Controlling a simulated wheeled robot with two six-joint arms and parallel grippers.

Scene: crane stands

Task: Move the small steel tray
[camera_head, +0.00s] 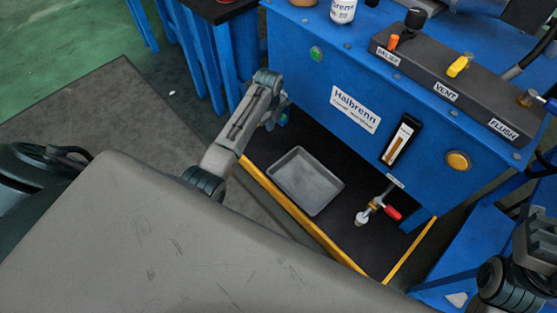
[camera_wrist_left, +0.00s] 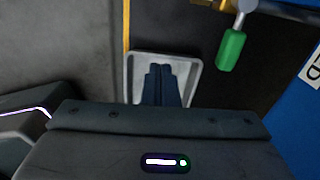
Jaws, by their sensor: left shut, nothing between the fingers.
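The small steel tray (camera_head: 305,182) is a shallow grey rectangle with a raised rim. It lies flat and looks empty on the dark floor of the blue stand, behind the yellow edge. My left gripper (camera_wrist_left: 162,68) is shut with nothing between its fingers. In the left wrist view the fingers lie in front of the tray (camera_wrist_left: 139,80) and cover its middle. In the head view my left arm hides most of this gripper, beyond the tray's upper left. The gap between fingers and tray is hard to judge. Part of my right arm shows at the lower right, without its gripper.
A tap with a red handle (camera_head: 393,213) hangs right of the tray. A green handle (camera_wrist_left: 231,50) hangs near my left gripper. The yellow edge (camera_head: 300,212) borders the stand's floor, and the blue panel (camera_head: 300,75) rises behind.

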